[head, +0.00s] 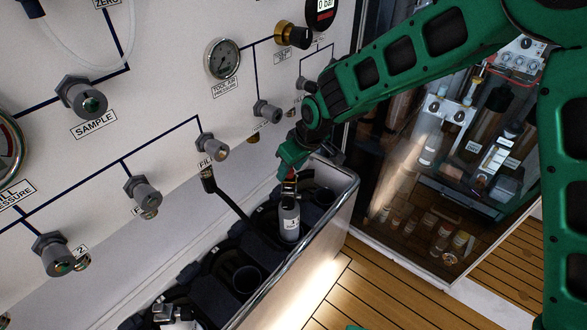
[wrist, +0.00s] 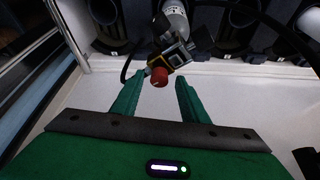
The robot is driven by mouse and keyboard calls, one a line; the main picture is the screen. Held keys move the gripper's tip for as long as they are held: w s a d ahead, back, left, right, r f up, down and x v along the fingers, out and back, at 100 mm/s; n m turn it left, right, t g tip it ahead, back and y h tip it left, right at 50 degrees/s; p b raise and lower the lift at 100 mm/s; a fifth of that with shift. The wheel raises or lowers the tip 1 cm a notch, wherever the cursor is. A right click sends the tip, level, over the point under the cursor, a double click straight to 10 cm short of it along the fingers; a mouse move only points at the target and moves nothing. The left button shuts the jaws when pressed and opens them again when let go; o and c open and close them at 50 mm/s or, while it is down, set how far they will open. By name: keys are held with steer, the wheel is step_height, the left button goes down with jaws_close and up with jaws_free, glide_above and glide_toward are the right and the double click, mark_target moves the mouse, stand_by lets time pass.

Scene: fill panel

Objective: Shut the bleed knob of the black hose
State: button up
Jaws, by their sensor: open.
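A red knob (wrist: 160,76), seen as the bleed knob, sits on a small black and yellow valve block (wrist: 174,55) at the end of a grey cylinder (wrist: 177,18). The black hose (head: 231,204) runs from the panel down toward the grey cylinder (head: 289,222), and its dark curve shows left of the block in the wrist view (wrist: 125,66). My gripper (wrist: 162,86) is open, with one green finger to each side below the knob. I cannot tell whether they touch it. In the head view my gripper (head: 290,174) is just above the cylinder and hides most of the valve.
The cylinder stands in a rack (head: 350,192) with dark round holders. The white panel (head: 165,60) behind carries several knobs and gauges, including the fill knob (head: 212,146). A glass-fronted cabinet (head: 440,190) stands at right. Wooden floor (head: 345,292) lies clear in front.

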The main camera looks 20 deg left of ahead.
steer(key=v, duration=1)
steer(key=shift+d+r, duration=0.15)
steer(key=shift+r, duration=0.2)
steer(key=d+r+m+h, duration=0.2)
steer(key=d+r+m, duration=0.15)
steer(key=d, duration=1.45)
steer(key=d+r+m+h, duration=0.2)
steer(key=d+m, duration=0.3)
steer(key=d, duration=1.3)
steer(key=s+d+m+g, duration=0.1)
steer(key=s+d+m, duration=0.4)
steer(key=s+d, duration=0.65)
steer(key=s+d+m+g, duration=0.1)
steer(key=s+d+m, duration=0.3)
steer(key=s, duration=0.9)
steer(key=d, duration=0.3)
steer(key=shift+s+d+f+m+g, duration=0.25)
steer(key=shift+d+m+g, duration=0.05)
steer(key=shift+d+m, duration=0.05)
